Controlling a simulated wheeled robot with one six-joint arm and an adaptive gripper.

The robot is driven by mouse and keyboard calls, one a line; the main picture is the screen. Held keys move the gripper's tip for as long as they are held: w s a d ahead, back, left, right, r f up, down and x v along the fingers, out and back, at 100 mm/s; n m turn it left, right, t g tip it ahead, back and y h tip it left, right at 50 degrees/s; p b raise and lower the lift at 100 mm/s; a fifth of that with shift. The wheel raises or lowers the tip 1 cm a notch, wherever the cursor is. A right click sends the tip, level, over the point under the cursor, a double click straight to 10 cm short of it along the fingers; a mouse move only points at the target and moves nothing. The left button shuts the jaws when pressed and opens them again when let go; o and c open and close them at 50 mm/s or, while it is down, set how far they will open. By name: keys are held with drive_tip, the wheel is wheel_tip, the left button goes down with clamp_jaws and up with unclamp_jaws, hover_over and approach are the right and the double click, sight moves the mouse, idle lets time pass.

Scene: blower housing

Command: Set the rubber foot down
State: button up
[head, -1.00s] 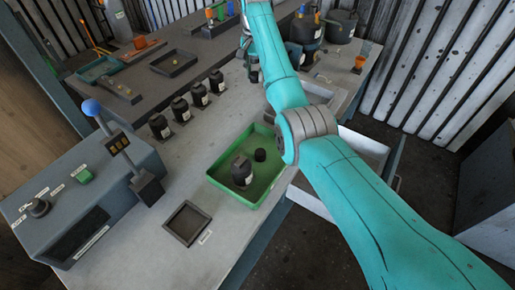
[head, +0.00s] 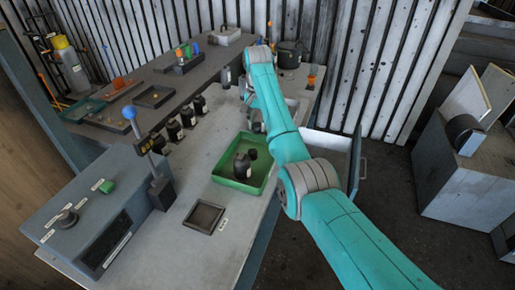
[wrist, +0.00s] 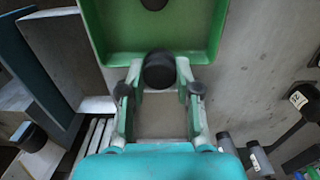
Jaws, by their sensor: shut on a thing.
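The rubber foot (wrist: 159,70) is a short black round piece in the wrist view. My gripper (wrist: 160,76) is shut on it, with a fingertip on either side. In the wrist view the foot shows in front of the near edge of the green tray (wrist: 204,55); its height above the surface cannot be told. In the head view the green tray (head: 263,181) holds a black bottle-shaped part (head: 242,166) and a smaller black piece (head: 252,153). There my gripper is small and partly hidden by my arm, beyond the tray, and the held foot cannot be made out.
Several black labelled parts (head: 174,130) stand in a row left of my arm. A small dark square tray (head: 205,216) lies nearer on the bench. A grey control box (head: 95,220) with a blue-knobbed lever (head: 129,113) stands at left. Bare bench lies around the green tray.

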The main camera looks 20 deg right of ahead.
sight(258, 147)
drive_tip(key=f, duration=0.3)
drive_tip(key=shift+s, duration=0.35)
drive_tip(key=shift+f, duration=2)
drive_tip(key=shift+d+f, duration=0.1)
drive_tip(key=o, duration=0.9)
drive_tip(key=shift+o, duration=0.2)
wheel_tip(258, 147, up, 12)
drive_tip(key=shift+r, duration=0.15)
